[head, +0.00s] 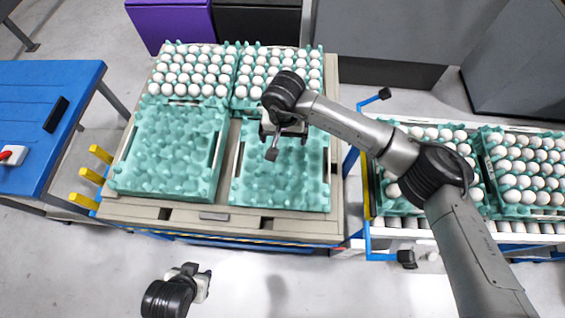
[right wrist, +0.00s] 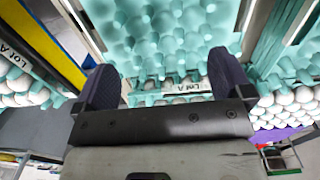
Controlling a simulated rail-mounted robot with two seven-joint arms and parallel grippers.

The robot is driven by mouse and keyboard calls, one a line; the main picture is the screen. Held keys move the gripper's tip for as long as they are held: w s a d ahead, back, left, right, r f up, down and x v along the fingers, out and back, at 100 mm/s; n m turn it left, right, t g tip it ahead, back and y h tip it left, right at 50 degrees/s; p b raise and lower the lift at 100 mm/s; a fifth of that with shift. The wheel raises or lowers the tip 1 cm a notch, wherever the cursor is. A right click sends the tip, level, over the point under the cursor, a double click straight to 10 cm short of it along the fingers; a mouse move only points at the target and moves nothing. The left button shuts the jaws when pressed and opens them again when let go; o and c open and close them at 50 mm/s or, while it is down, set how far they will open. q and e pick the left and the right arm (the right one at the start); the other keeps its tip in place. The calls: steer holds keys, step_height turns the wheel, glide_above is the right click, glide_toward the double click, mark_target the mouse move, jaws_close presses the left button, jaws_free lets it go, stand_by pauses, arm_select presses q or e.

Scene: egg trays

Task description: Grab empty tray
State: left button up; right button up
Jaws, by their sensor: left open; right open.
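Two empty teal egg trays lie on the front half of a beige pallet in the head view: a left one (head: 165,150) and a right one (head: 300,185). My right gripper (head: 273,152) is over the back part of the right empty tray, pointing down, and hides some of it. In the right wrist view its two dark fingers (right wrist: 165,88) are spread apart with nothing between them. Teal tray surface (right wrist: 160,35) lies beyond them; contact cannot be told. My left gripper (head: 200,283) is open and empty over the floor in front of the pallet.
Two egg-filled trays (head: 238,80) stand on the pallet's back half. More filled trays (head: 486,155) sit on a roller conveyor at the right. A blue table (head: 50,85) stands at the left. Yellow posts (head: 90,177) edge the pallet's left side.

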steer(key=b, duration=0.1)
glide_toward(283, 163)
step_height(283, 163, down, 5)
steer(key=shift+a+f, duration=0.1)
stand_by(0.5)
steer(key=c, duration=1.3)
